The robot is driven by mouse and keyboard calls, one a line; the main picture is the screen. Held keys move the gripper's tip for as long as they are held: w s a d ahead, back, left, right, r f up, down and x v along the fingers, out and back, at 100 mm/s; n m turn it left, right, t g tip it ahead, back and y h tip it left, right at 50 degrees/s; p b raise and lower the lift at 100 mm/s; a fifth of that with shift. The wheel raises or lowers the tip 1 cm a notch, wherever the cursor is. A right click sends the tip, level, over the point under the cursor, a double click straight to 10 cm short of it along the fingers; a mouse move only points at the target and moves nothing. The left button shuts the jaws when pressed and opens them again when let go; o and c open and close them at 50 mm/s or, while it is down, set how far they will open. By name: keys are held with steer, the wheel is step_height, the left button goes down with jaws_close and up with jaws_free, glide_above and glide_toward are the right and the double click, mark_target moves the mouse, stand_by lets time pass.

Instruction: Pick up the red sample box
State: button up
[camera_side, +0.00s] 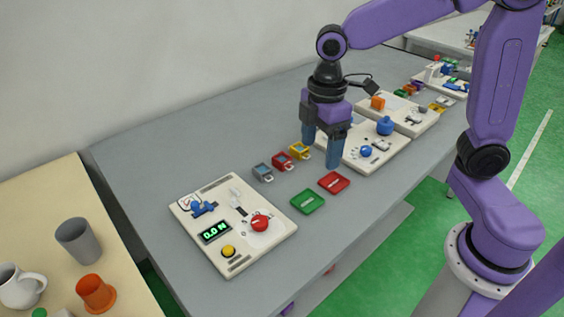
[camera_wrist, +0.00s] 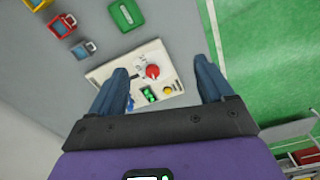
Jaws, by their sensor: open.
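A small red box (camera_side: 282,161) with a light handle-like loop stands on the grey table, between a grey-blue one (camera_side: 263,172) and a yellow one (camera_side: 299,150). In the wrist view the red box (camera_wrist: 61,25) is at the upper left, outside the space between the fingers. A flat red pad (camera_side: 333,182) lies to its right beside a flat green pad (camera_side: 307,201). My gripper (camera_side: 321,152) is open and empty, pointing down above the table near the boxes and the red pad. Its fingers also show in the wrist view (camera_wrist: 162,64).
A white panel (camera_side: 265,246) with a red knob and display lies at the near left; it appears between my fingers in the wrist view. More white panels (camera_side: 390,158) lie behind my gripper. A beige side table (camera_side: 55,208) holds cups.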

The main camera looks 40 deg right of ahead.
steer(key=w+d+f+n, duration=0.1)
steer(key=w+d+n, duration=0.15)
steer(key=w, duration=1.15)
glide_above(283, 156)
step_height(283, 156, down, 3)
steer(key=shift+n, duration=0.45)
step_height(283, 156, down, 17)
steer(key=shift+s, duration=0.15)
steer(key=c, duration=1.1)
